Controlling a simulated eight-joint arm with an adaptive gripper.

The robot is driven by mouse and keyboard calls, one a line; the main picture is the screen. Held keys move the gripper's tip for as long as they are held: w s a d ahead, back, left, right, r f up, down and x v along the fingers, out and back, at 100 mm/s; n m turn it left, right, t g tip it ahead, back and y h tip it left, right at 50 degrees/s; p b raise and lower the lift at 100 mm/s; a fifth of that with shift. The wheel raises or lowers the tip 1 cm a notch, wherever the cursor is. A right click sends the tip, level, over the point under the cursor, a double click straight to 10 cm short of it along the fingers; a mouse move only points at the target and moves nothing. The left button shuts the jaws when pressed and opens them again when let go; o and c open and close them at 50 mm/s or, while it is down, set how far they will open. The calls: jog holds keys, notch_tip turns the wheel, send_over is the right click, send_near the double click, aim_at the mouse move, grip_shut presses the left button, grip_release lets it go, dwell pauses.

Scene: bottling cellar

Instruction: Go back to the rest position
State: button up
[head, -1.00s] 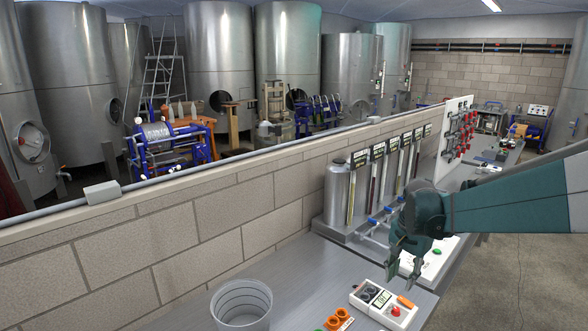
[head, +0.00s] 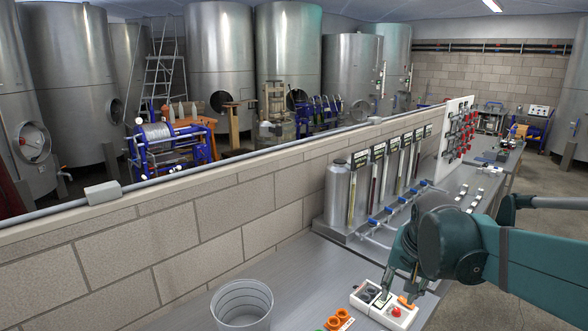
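My gripper (head: 399,285) is in the lower right of the head view and points down. Its fingers stand apart, with nothing visible between them. They overlap in the picture with a white control box (head: 401,317) on the grey bench. I cannot tell how far above the box they are. My teal forearm reaches in from the right edge.
A grey bucket (head: 242,304) and orange rings (head: 335,321) stand on the bench (head: 305,275) left of the box. A steel rack with tubes and blue valves (head: 388,211) stands behind my gripper, along the block wall (head: 240,215). Tall tanks fill the background.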

jog(key=s+a+n+t, duration=0.1)
jog(key=s+a+n, duration=0.1)
jog(key=s, duration=0.6)
jog(key=s+a+f+n+t, duration=0.1)
jog(key=s+a+n+t, duration=0.1)
jog(key=s, duration=0.6)
jog(key=shift+a+f+n, duration=0.15)
jog(key=shift+a+n, duration=0.45)
jog(key=shift+n, duration=0.2)
jog(key=shift+s, duration=0.1)
dwell(0.9)
